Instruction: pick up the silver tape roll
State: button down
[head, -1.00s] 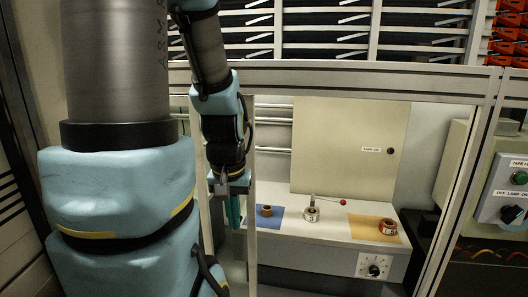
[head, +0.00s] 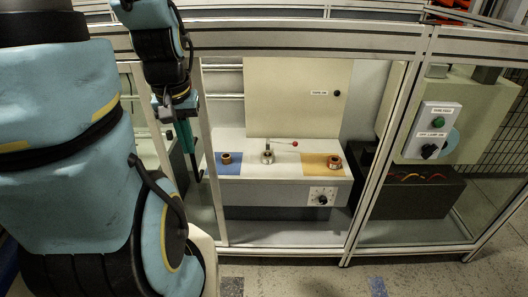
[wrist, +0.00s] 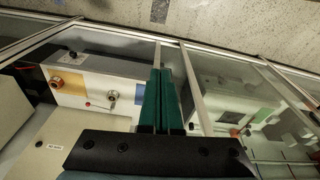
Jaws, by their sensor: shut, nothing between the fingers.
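The silver tape roll (head: 267,156) sits in the middle of a white bench top, between a blue mat with a brown roll (head: 226,158) and an orange mat with a copper-coloured roll (head: 335,162). It also shows small in the wrist view (wrist: 112,96), left of the fingers. My gripper (head: 197,175) hangs to the left of the bench, well apart from the roll, with its green fingers pointing down. In the wrist view the long green fingers (wrist: 161,72) lie close together with nothing between them.
Upright metal posts (head: 212,150) and rails frame the bench; one post stands between my gripper and the rolls in the picture. A red-tipped lever (head: 294,144) rises beside the silver roll. A dial (head: 322,196) is on the bench front. A control box (head: 432,130) stands at right.

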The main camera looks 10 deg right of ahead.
aim_at(266, 160)
jog(key=l+u, duration=0.15)
jog(key=u, duration=0.25)
jog(key=l+u, duration=0.15)
jog(key=u, duration=0.25)
jog(key=k+l+u, duration=0.15)
jog(key=u, duration=0.3)
jog(key=l+u, duration=0.1)
jog(key=u, duration=0.3)
jog(key=k+l+u, duration=0.15)
jog(key=k+l, duration=0.2)
jog(key=k+l+u, duration=0.2)
jog(key=k, duration=0.3)
jog(key=k+l+u, duration=0.15)
jog(key=k+l, duration=0.15)
jog(key=k, duration=0.15)
